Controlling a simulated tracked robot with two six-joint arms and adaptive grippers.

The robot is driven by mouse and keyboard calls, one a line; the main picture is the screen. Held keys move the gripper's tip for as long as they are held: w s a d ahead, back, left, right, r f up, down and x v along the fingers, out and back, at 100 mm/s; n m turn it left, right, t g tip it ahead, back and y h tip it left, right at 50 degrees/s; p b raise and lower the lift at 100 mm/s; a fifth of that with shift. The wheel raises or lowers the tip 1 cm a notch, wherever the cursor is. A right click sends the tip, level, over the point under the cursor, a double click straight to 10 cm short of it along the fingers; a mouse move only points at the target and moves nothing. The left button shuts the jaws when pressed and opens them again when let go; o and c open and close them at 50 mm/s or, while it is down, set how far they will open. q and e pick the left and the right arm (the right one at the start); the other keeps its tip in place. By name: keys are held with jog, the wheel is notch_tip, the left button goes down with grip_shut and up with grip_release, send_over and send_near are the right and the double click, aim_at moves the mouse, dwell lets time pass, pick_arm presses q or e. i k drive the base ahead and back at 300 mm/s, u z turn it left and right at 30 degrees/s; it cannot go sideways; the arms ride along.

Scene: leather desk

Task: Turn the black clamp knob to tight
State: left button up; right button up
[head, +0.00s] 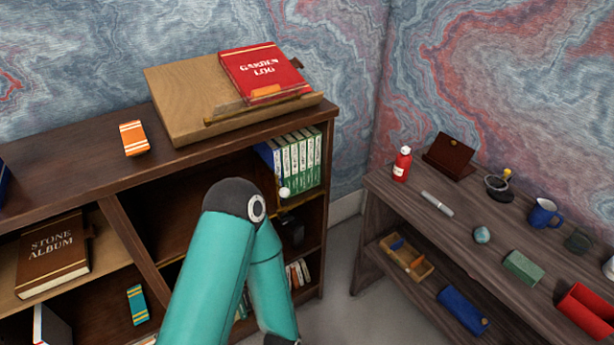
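I cannot make out the black clamp knob for certain. A small dark piece (297,63) sticks out at the right edge of a red book marked GARDEN LOG (262,72); it is too small to tell what it is. The book leans on a sloped wooden stand (185,100) on top of the bookcase. A dark object (292,230) sits in shadow inside the bookcase, its shape unclear. One of my teal arms rises from the bottom middle and bends back down in front of the bookcase. Neither gripper shows.
An orange box (133,138) lies on the bookcase top (60,165), left of the stand. A desk (455,235) at right holds a red bottle (402,164), a blue mug (543,213) and several small things. My arm hides part of the bookcase. Bare floor (345,270) lies between the two.

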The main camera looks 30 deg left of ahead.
aim_at(285, 217)
jog(key=z, duration=1.7)
jog(key=i, duration=0.1)
jog(key=u, duration=2.85)
